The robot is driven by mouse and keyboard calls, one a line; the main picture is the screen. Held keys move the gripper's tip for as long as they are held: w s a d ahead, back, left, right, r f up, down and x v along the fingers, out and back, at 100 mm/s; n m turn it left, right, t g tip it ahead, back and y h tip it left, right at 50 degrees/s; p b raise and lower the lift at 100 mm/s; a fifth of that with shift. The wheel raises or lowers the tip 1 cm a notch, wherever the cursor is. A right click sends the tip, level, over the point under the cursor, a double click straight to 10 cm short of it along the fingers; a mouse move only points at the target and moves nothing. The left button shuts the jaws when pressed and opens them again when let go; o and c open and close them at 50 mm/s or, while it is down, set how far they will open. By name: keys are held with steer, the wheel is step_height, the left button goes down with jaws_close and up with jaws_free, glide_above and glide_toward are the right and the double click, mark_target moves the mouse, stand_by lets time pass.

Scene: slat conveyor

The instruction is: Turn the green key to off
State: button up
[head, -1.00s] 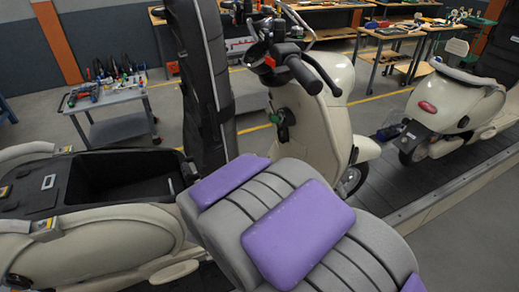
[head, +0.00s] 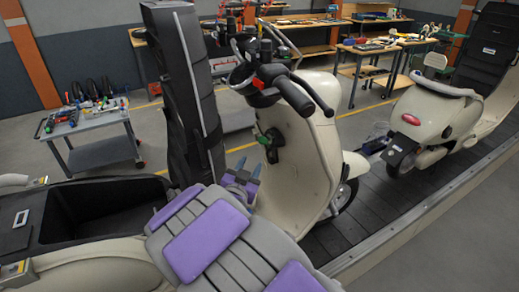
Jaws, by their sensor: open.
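The green key (head: 275,141) sits in a dark lock on the inner face of the cream scooter's front shield (head: 303,150), below the handlebar (head: 288,88). It is small, and I cannot read its turn position. My gripper (head: 245,168) has blue fingertips pointing up and is open. In the picture it is just left of and below the key, with a gap between them. My purple and grey arm covers the scooter's lower middle.
The scooter's black seat (head: 182,90) stands raised at the left, beside its open storage bin (head: 95,212). A tool cart (head: 92,140) is at far left. Another cream scooter (head: 430,120) stands further along the conveyor (head: 345,238). Workbenches (head: 385,50) line the back.

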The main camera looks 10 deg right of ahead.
mark_target(266, 140)
steer(key=b+x, duration=0.1)
steer(key=x, duration=1)
steer(key=shift+c, duration=0.2)
steer(key=c, duration=0.6)
steer(key=o, duration=0.4)
steer(key=c, duration=0.3)
steer(key=shift+r, duration=0.1)
